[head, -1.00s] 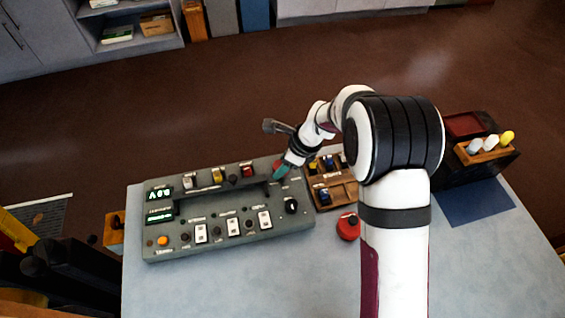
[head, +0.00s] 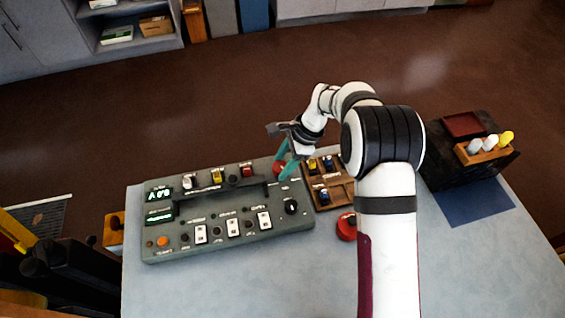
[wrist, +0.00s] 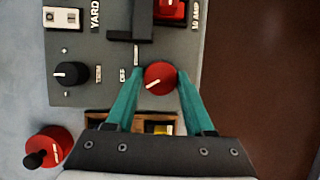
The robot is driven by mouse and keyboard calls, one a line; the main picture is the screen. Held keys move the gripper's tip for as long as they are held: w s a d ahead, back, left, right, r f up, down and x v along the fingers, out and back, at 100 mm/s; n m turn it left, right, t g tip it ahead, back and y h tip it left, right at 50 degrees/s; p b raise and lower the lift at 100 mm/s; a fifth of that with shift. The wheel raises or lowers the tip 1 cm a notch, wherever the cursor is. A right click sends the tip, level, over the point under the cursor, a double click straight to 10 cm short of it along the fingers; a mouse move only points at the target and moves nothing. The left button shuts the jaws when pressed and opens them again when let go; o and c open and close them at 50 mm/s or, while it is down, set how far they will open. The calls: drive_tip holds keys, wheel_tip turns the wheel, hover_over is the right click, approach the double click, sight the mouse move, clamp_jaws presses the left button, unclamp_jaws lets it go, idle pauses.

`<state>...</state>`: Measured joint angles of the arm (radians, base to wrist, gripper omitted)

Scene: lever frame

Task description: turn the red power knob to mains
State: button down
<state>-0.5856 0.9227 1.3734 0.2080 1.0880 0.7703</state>
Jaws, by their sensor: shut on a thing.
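The red knob (wrist: 160,77) sits at the panel's edge in the wrist view, with a white pointer line towards the lower left. It is partly covered by my fingers in the head view (head: 278,168). My gripper (wrist: 160,73) has its teal fingers on either side of the knob and is shut on it. In the head view my gripper (head: 283,176) reaches down to the panel's far right corner. The grey control panel (head: 160,252) lies on the table.
A black knob (wrist: 72,74) and a dark bar handle (wrist: 130,35) are close to the red knob. A wooden tray (head: 338,197) of switches and a round red device (head: 347,227) stand right of the panel. The front of the table is clear.

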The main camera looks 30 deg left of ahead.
drive_tip(key=shift+w+n+g+h, duration=0.1)
drive_tip(key=shift+n+g+h, duration=0.35)
drive_tip(key=shift+n, duration=1.15)
drive_tip(key=shift+c, duration=1.4)
unclamp_jaws()
drive_tip(key=shift+r, duration=0.1)
drive_tip(key=v, duration=1.5)
drive_tip(key=shift+r, duration=0.35)
drive_tip(key=shift+w+a, duration=0.1)
